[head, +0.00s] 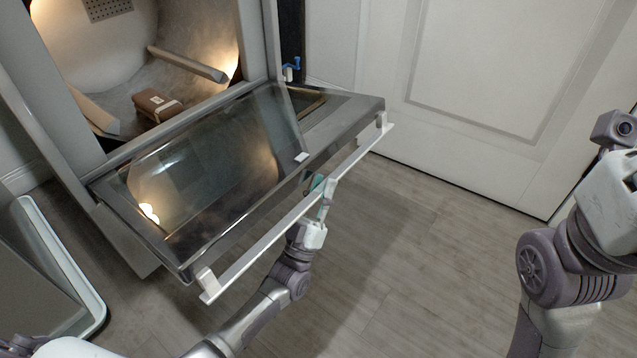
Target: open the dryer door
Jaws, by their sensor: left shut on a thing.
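The dryer door (205,165) has a dark glass window in a metal frame. It is swung down on its lower edge and lies nearly flat, sloping out from the dryer body (256,40). A long pale bar handle (262,243) runs along its outer edge. My left gripper (322,193) is shut on the handle, a little right of its middle; its fingertips are partly hidden by the bar. The lit drum (190,50) is in view through the opening. My right arm is at the right edge; only part of its gripper (632,180) shows, cut off by the frame.
A brown box-like item (157,104) lies inside the drum. A white panelled door (480,70) stands behind at the right. A pale-rimmed bin or appliance (60,255) is at the lower left. The wooden floor (410,265) between my arms is clear.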

